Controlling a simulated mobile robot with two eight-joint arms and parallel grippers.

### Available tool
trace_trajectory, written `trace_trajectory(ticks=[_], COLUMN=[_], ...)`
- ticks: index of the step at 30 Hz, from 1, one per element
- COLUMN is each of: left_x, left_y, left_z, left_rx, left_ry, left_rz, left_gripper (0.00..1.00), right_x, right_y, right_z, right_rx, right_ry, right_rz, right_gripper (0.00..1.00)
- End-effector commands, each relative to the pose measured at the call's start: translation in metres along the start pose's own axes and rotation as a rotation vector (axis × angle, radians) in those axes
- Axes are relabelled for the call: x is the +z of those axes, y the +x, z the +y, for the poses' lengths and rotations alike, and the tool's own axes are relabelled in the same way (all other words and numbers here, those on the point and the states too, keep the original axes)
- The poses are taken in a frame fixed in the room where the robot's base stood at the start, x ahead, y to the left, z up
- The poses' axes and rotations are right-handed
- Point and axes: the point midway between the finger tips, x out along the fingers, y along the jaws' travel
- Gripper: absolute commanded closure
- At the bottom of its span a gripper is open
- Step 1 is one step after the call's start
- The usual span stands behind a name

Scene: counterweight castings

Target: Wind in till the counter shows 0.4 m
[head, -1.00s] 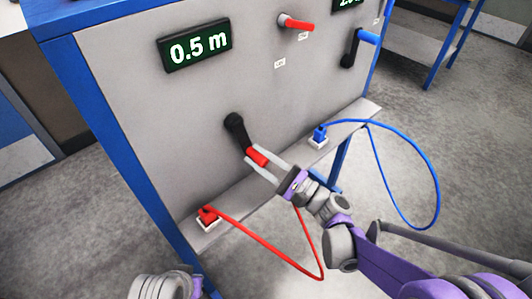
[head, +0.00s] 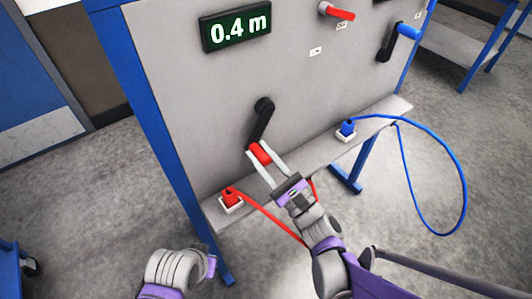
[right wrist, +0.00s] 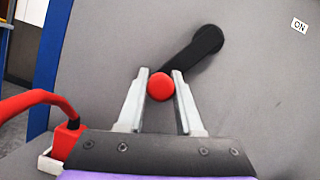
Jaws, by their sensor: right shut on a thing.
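The counter (head: 236,28) on the grey panel reads 0.4 m in the head view. Below it is a black crank (head: 263,118) with a red handle (head: 260,153); the crank arm points down and slightly left from its hub. My right gripper (head: 265,160) is shut on the red handle. In the right wrist view the red handle's round end (right wrist: 160,87) sits between the two fingers, and the black crank arm (right wrist: 196,48) runs up to the right. My left arm's end shows at the bottom left; its fingers are out of the picture.
A red plug (head: 231,197) and a blue plug (head: 347,128) with trailing cables sit on the ledge below the panel. Floor is clear in front.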

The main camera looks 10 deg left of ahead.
Motion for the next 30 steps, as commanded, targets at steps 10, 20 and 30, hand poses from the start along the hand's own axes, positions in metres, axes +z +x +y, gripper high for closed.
trace_trajectory(ticks=[10, 20, 30], left_x=[-0.0010, -0.0009, -0.0009], left_y=[-0.0030, -0.0030, -0.0029], left_z=[0.0000, 0.0000, 0.0000], left_rx=[0.000, 0.000, 0.000], left_ry=[0.000, 0.000, 0.000], left_rz=[0.001, 0.001, 0.001], left_gripper=[1.00, 1.00, 1.00], right_x=[0.0058, 0.0060, 0.0051], right_y=[0.0023, 0.0025, 0.0021], right_z=[0.0046, 0.0048, 0.0034], right_rx=[0.006, 0.007, 0.003], right_ry=[-0.003, -0.003, -0.002], right_rz=[-0.005, -0.006, -0.003], right_gripper=[1.00, 1.00, 0.36])
